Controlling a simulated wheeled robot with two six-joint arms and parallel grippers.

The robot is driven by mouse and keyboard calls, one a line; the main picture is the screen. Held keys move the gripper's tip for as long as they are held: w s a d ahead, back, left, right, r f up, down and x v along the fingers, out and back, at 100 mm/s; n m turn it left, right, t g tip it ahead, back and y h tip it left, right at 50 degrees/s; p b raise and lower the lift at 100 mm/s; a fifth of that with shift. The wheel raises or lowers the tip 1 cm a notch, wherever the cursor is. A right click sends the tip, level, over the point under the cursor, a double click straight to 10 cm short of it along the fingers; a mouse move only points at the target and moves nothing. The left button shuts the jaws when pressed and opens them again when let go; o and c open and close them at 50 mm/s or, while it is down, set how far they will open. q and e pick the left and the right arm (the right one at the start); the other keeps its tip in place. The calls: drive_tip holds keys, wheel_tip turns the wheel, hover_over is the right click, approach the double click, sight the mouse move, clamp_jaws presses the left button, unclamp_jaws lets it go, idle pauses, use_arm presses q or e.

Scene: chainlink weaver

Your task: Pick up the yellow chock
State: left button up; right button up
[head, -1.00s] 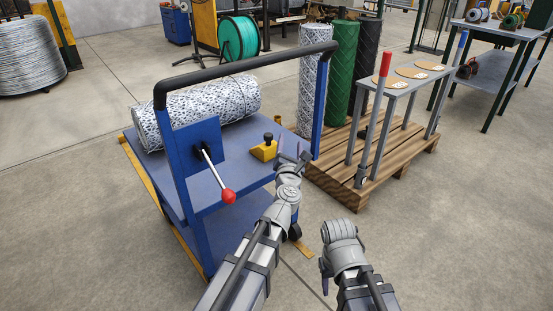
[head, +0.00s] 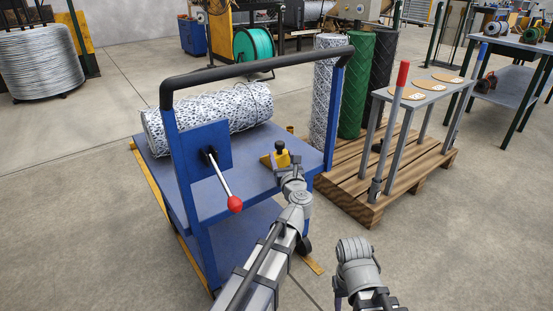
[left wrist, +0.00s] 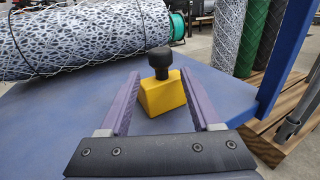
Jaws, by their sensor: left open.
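The yellow chock (head: 283,159) is a wedge block with a black knob on top. It sits on the blue cart deck (head: 240,172) near the end by the handle. My left gripper (head: 288,170) is open at the chock, partly covering it in the head view. In the left wrist view the chock (left wrist: 163,96) stands between the two purple fingers (left wrist: 160,82), with visible gaps on both sides. My right gripper (head: 338,298) hangs low beside the cart, mostly hidden by its own wrist.
A mesh roll (head: 212,114) lies on the deck behind the chock. The cart's blue frame with black handle (head: 255,65) rises close to my left arm, and a red-knobbed lever (head: 235,204) sticks out. A wooden pallet (head: 345,190) with upright rolls and a grey stand is at right.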

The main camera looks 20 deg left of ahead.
sight(281, 152)
use_arm(q)
drive_tip(key=x, duration=0.5)
drive_tip(key=shift+d+f, duration=0.1)
drive_tip(key=shift+f, duration=0.15)
clamp_jaws()
drive_tip(key=shift+d, duration=0.1)
idle(1.0)
